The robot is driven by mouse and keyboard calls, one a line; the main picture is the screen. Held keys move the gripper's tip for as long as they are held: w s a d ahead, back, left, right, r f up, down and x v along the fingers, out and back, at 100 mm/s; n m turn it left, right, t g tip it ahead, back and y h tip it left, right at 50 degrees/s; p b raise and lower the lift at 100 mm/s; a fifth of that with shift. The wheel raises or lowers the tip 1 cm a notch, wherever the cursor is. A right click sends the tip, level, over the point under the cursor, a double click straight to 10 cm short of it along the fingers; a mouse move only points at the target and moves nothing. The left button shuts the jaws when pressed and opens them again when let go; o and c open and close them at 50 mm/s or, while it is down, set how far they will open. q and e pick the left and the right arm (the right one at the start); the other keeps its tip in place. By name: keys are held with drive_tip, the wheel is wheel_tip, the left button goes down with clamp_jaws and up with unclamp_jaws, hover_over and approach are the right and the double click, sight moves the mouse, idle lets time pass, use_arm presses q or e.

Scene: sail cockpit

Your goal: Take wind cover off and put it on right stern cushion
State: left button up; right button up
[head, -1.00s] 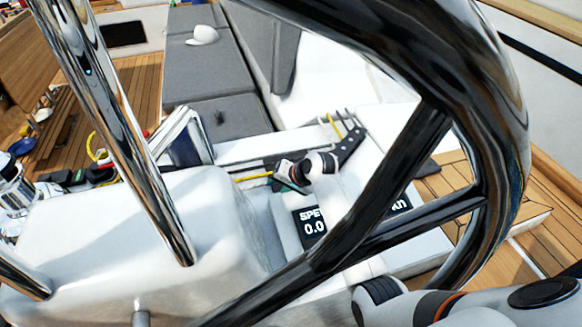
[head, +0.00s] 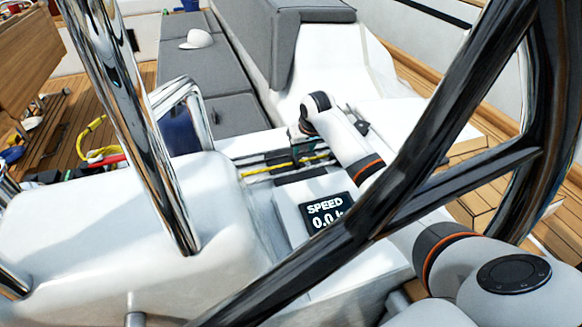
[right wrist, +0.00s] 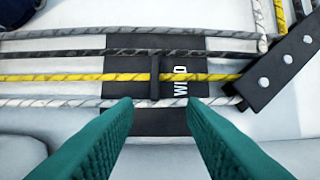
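The wind cover (right wrist: 128,120) is a dark, flat panel lettered WIND, with a raised black bar, seen in the right wrist view. Ropes, one of them yellow, run across the panel. My right gripper (right wrist: 160,102) is open, its two teal fingers apart over the panel's near edge with nothing between them. In the head view, my right arm reaches past the wheel to the ropes, and its fingers are small and partly hidden. Grey cushions (head: 208,60) lie along the bench at the back; I cannot tell which is the right stern cushion. My left gripper is out of view.
The black steering wheel (head: 440,115) crosses the head view in front of my right arm. A chrome rail (head: 135,130) stands at the left. A speed display (head: 325,208) sits below the ropes. A white cap (head: 196,39) lies on the cushions.

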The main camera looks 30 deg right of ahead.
sight(297, 163)
drive_tip(key=x, duration=0.3)
drive_tip(key=shift+a, duration=0.1)
drive_tip(key=x, duration=0.4)
drive_tip(key=shift+a+f+b, duration=0.2)
drive_tip(key=shift+a+b, duration=0.1)
drive_tip(key=shift+w+f, duration=0.25)
drive_tip(key=shift+f, duration=0.2)
drive_tip(key=shift+c, duration=0.6)
clamp_jaws()
